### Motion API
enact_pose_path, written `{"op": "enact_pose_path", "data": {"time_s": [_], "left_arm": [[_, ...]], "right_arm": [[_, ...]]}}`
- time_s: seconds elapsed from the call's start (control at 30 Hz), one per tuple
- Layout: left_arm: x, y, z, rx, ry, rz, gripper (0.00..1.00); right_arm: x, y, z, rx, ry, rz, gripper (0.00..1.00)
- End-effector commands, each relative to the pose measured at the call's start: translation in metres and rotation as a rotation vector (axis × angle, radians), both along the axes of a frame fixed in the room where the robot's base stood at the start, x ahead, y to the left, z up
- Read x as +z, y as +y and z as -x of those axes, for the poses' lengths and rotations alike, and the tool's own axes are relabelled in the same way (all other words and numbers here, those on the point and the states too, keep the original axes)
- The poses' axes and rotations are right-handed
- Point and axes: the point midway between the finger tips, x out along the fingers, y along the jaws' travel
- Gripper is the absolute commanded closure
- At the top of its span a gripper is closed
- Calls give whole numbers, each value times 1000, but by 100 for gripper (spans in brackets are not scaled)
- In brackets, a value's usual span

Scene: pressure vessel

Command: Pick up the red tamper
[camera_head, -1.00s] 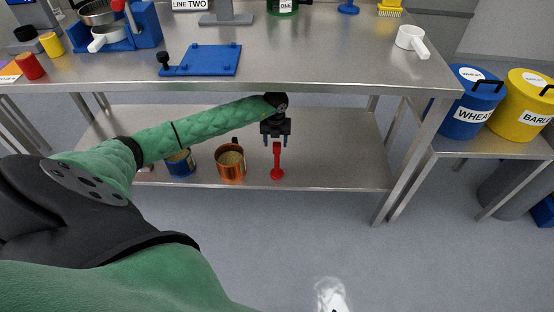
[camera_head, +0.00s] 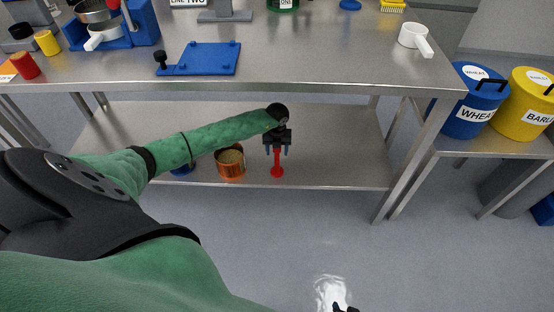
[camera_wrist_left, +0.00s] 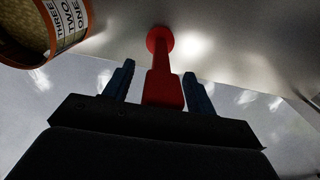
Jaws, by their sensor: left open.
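The red tamper (camera_head: 277,169) stands upright on the lower shelf of the steel table, near its front edge. In the left wrist view the tamper (camera_wrist_left: 162,88) shows its round base and its handle between the two fingers. My left gripper (camera_head: 277,152) is open at the top of the tamper, with one blue finger on each side of the handle. In the left wrist view the fingers (camera_wrist_left: 160,88) stand apart from the handle, with a gap on both sides.
A copper pot of grain (camera_head: 231,162) stands on the lower shelf (camera_head: 340,150), left of the tamper. A blue can (camera_head: 183,170) is partly hidden behind my left arm. The tabletop (camera_head: 320,60) overhangs the shelf. Shelf space right of the tamper is clear.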

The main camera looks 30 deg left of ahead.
Motion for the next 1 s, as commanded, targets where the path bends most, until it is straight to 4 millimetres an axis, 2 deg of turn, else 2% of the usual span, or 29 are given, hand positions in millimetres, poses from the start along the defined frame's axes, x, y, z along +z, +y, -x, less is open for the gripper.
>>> {"op": "enact_pose_path", "data": {"time_s": [0.2,0.4,0.5,0.87,1.0], "left_arm": [[0,0,0,0,-1,0,46],[0,0,0,0,-1,0,85],[0,0,0,0,-1,-1,100],[2,0,-1,0,-2,0,100],[13,0,-1,-1,-4,0,100]], "right_arm": [[0,1,0,1,1,-1,64],[0,0,1,1,1,-1,64],[0,0,1,0,1,0,64],[1,0,0,0,-1,0,64],[-1,0,-1,-2,-5,0,64]]}}
